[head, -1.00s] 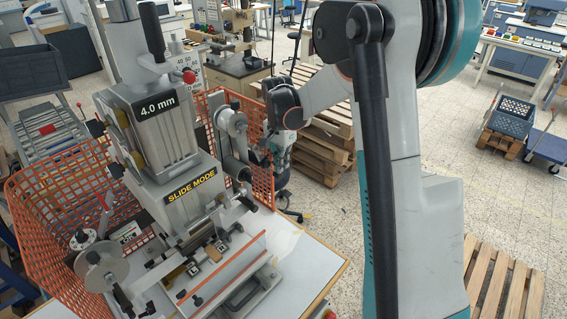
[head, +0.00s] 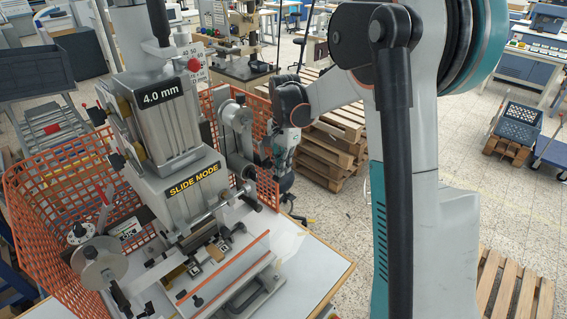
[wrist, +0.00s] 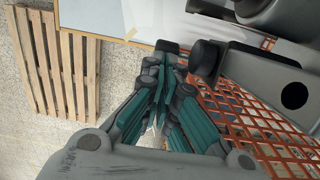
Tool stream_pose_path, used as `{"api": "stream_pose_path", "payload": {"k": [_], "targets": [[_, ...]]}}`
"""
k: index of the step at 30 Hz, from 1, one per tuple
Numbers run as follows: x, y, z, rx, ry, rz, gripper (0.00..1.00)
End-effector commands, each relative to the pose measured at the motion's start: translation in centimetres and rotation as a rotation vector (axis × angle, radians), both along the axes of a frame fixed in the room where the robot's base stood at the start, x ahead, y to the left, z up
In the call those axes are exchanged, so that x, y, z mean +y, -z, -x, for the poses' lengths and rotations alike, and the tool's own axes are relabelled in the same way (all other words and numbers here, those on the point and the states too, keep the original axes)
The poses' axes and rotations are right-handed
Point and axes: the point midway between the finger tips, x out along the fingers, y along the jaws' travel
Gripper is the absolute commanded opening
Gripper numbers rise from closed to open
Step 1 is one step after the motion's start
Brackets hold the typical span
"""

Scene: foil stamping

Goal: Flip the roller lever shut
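The foil stamping machine (head: 165,125) stands on a white table at left. On its right side is a foil roller unit (head: 236,118) with a grey bracket and dark round parts. In the wrist view a grey bracket (wrist: 262,78) with a black knob (wrist: 205,60) lies just right of the fingertips. I cannot tell for sure which part is the roller lever. My gripper (head: 283,158) hangs right of the unit, beside the orange mesh guard. In the wrist view my gripper (wrist: 167,52) has its teal fingers together, with nothing seen between them. Contact with the knob is not visible.
The orange mesh guard (head: 268,172) rises behind and beside the machine, close to my gripper. The table's right part (head: 318,258) is bare. Wooden pallets (head: 335,140) stand on the floor behind. Another pallet (wrist: 55,60) shows in the wrist view.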

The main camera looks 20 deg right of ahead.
Motion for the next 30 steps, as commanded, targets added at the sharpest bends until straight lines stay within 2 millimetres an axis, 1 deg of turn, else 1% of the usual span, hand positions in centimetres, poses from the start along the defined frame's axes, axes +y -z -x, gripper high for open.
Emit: {"api": "stream_pose_path", "payload": {"k": [1, 4, 12, 15, 18, 21, 30], "targets": [[-0.7, -0.7, 0.0, 0.001, 0.003, 0.004, 0.0], [-1.6, -2.5, -0.2, -0.003, -0.001, 0.002, 0.0], [-2.1, -8.1, -0.7, -0.003, -0.004, 0.0, 0.0], [-2.3, -9.8, -0.8, -0.003, -0.005, -0.001, 0.0], [-2.5, -10.9, -0.9, -0.004, -0.006, -0.002, 0.0], [-2.5, -11.6, -0.9, -0.004, -0.006, -0.002, 0.0], [-2.6, -12.0, -0.9, -0.004, -0.006, -0.002, 0.0]]}}
